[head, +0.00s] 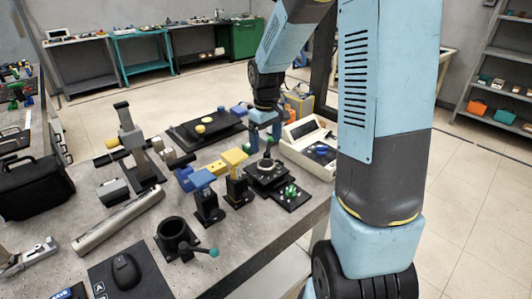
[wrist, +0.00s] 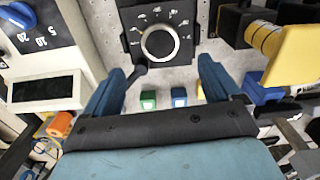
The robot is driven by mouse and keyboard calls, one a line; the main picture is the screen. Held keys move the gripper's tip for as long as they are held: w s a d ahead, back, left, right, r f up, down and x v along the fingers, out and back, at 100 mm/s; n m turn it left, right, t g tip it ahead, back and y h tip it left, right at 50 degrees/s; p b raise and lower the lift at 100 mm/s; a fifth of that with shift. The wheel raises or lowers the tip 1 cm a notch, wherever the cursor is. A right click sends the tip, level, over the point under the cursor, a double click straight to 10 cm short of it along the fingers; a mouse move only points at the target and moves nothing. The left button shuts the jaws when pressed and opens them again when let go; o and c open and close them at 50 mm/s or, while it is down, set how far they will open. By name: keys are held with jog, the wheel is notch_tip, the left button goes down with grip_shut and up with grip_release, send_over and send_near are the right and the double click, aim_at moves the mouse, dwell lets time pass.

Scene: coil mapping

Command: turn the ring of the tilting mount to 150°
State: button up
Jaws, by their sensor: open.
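The tilting mount (head: 266,178) is a black square block on the bench in the head view, right of the yellow and blue pieces. In the wrist view its black plate (wrist: 133,42) carries white scale marks around a silver-rimmed ring (wrist: 160,43). The numbers on the scale are too small to read. A dark round-ended lever (wrist: 137,72) stands at the ring's lower left. My gripper (head: 265,138) is above the mount. In the wrist view my gripper (wrist: 160,75) is open, its blue fingers apart on either side below the ring, with the lever nearer the left finger.
A cream instrument (head: 305,145) with a blue knob stands right of the mount. A yellow block (head: 235,159) and a blue-topped post (head: 203,190) stand to its left.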

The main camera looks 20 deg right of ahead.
jog(key=shift+r, duration=2.45)
jog(key=s+r+m+t, duration=0.2)
jog(key=s+r, duration=0.5)
jog(key=s, duration=0.5)
jog(key=s+r+m+t, duration=0.3)
jog(key=s+r, duration=0.4)
jog(key=s, duration=0.5)
jog(key=shift+s+d+t, duration=0.15)
jog(key=shift+s+t, duration=0.05)
jog(key=shift+t, duration=0.1)
